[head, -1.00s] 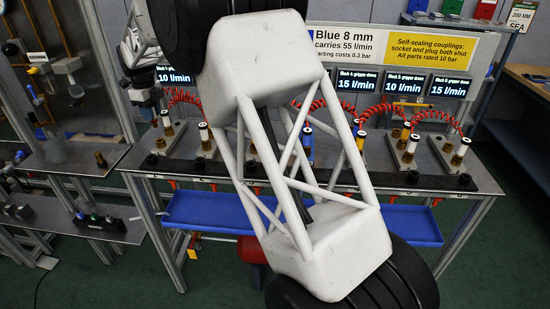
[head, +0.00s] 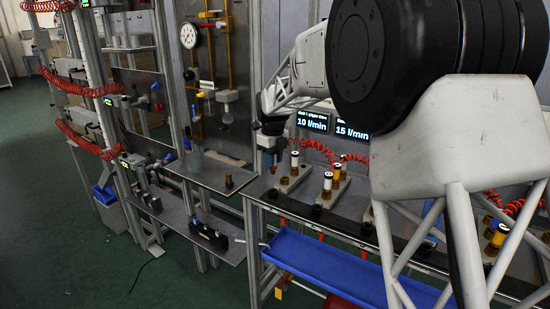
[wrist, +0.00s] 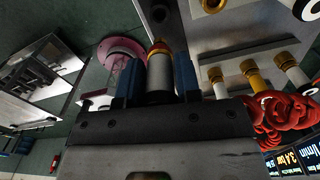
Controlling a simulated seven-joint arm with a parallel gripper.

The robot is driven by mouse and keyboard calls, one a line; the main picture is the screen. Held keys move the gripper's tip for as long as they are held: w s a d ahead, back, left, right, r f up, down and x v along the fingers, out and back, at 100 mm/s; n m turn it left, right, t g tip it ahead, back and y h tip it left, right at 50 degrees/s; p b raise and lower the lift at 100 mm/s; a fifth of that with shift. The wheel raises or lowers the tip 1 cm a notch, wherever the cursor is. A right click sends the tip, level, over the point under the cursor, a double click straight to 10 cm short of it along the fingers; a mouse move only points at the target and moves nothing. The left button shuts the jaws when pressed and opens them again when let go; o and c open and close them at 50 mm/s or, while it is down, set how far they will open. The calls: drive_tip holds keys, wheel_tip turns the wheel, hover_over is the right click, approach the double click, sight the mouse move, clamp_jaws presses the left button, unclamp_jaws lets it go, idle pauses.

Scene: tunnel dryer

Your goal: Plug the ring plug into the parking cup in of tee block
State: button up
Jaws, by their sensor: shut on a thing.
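My gripper (wrist: 160,82) has blue fingers and is shut on the ring plug (wrist: 159,68), a pale grey cylinder with a yellow and red ring at its end. In the head view my gripper (head: 272,148) is at the left end of the bench, beside the leftmost tee block (head: 293,179); the held plug is hard to make out there. That block carries a white, black and gold fitting. Dark round cups line the bench's front edge, one of them (head: 272,195) below my gripper. Which one is the parking cup I cannot tell.
More tee blocks (head: 333,188) with upright fittings stand to the right, with red coiled hoses (head: 325,150) behind them. A blue tray (head: 325,265) hangs below the bench. A panel with a gauge (head: 189,36) stands left. My arm hides the bench's right part.

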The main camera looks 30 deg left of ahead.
sight(273, 173)
idle(0.4)
drive_tip(key=shift+f, duration=2.85)
drive_tip(key=shift+f, duration=1.65)
idle(0.5)
drive_tip(key=o, duration=1.1)
drive_tip(key=shift+r, duration=0.1)
drive_tip(key=shift+r, duration=3.85)
